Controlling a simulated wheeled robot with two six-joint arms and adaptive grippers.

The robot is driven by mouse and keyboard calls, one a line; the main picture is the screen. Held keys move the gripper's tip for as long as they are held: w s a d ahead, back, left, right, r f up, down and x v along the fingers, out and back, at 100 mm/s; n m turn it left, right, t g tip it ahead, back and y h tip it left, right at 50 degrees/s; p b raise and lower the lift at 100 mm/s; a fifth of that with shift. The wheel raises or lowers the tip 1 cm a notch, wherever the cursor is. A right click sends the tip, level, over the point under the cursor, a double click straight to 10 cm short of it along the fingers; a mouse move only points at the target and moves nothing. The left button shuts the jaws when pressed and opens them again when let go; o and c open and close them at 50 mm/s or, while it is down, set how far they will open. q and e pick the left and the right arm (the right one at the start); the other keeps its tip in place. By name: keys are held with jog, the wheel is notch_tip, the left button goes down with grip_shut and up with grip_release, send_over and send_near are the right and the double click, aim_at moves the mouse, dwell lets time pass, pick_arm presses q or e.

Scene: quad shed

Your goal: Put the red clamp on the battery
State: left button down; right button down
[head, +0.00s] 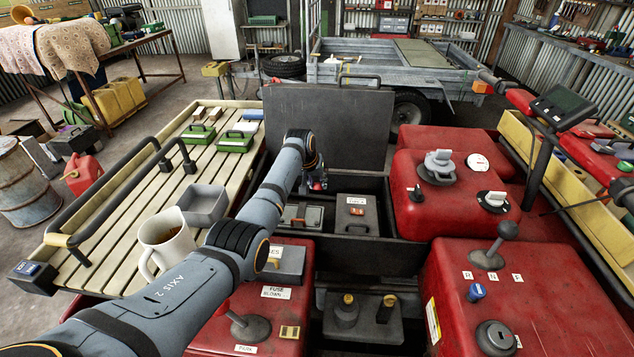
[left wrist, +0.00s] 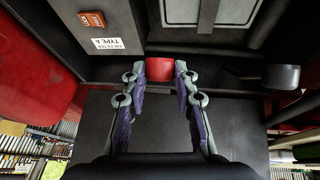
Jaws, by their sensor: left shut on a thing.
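My left gripper (head: 316,184) reaches into the dark bay in the middle of the vehicle, its fingers mostly hidden by my arm. In the left wrist view the gripper (left wrist: 160,72) is shut on a small red block, which looks like the red clamp (left wrist: 160,68). The clamp sits between the fingertips, near a light-framed panel; I cannot tell whether it touches anything below. The battery is not certain: a dark unit with two yellow-topped posts (head: 362,318) stands at the front of the bay and may be it. My right gripper is not in view.
A dark box with a Type A label and orange latch (head: 357,213) stands right of the gripper. A raised dark lid (head: 330,125) stands behind. Red tank (head: 450,200) and red housing (head: 540,290) flank the right. A slatted rack (head: 120,215) carries a mug (head: 165,240).

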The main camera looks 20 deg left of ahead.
pick_arm(q)
jog(key=shift+s+p, duration=0.15)
jog(key=shift+p, duration=0.15)
jog(key=s+f+t+p, duration=0.1)
jog(key=f, duration=0.1)
jog(key=s+f+t+p, duration=0.1)
jog(key=f+p, duration=0.1)
jog(key=s+d+f+t+p, duration=0.1)
jog(key=s+f+t, duration=0.1)
jog(key=shift+f+y, duration=0.25)
jog(key=shift+y, duration=0.05)
jog(key=f, duration=0.2)
jog(key=s+f, duration=0.1)
jog(key=shift+f, duration=0.4)
jog(key=shift+s+d+f+b, duration=0.15)
jog(key=shift+f+b, duration=0.2)
jog(key=shift+f, duration=0.25)
jog(key=c, duration=1.3)
grip_release()
jog(key=shift+o, duration=1.4)
jog(key=shift+r, duration=0.15)
